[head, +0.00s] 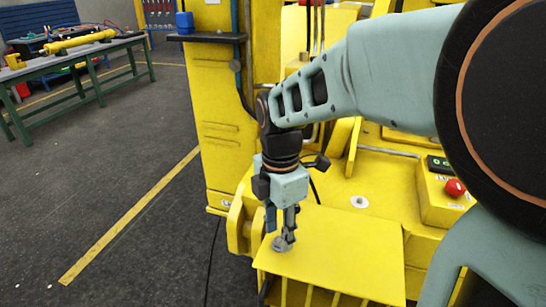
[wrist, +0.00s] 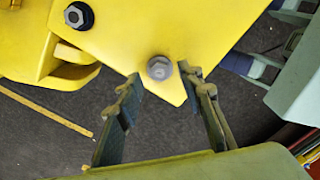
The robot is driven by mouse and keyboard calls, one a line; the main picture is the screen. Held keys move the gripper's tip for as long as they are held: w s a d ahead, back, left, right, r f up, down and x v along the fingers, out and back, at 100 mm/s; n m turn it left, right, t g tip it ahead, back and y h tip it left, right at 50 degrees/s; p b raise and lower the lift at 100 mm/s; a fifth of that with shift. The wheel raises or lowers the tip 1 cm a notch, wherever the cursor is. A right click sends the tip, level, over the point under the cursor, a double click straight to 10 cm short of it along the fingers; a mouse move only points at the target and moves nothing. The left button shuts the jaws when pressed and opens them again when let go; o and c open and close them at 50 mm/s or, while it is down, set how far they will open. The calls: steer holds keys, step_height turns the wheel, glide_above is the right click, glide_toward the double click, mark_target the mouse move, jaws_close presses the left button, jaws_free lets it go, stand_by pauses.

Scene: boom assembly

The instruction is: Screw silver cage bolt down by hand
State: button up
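The silver cage bolt (wrist: 159,68) sits near the corner of a yellow plate (wrist: 200,30) in the wrist view. Its round head faces the camera. My gripper (wrist: 158,76) has its two fingers on either side of the bolt, with a small gap visible on each side, so it looks open. In the head view my gripper (head: 284,238) points down at the front left part of the yellow plate (head: 335,255). The bolt (head: 281,244) shows there at the fingertips, partly covered by them. How deep the bolt sits cannot be told.
A dark hex bolt (wrist: 78,15) sits on yellow metal nearby. A pale round fitting (head: 360,202) lies farther back on the machine. A control box with a red button (head: 455,187) stands at right. A yellow column (head: 222,120) rises behind. A green workbench (head: 80,65) stands far left across open floor.

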steer(key=shift+f, duration=0.65)
jaws_close()
steer(key=shift+m, duration=0.3)
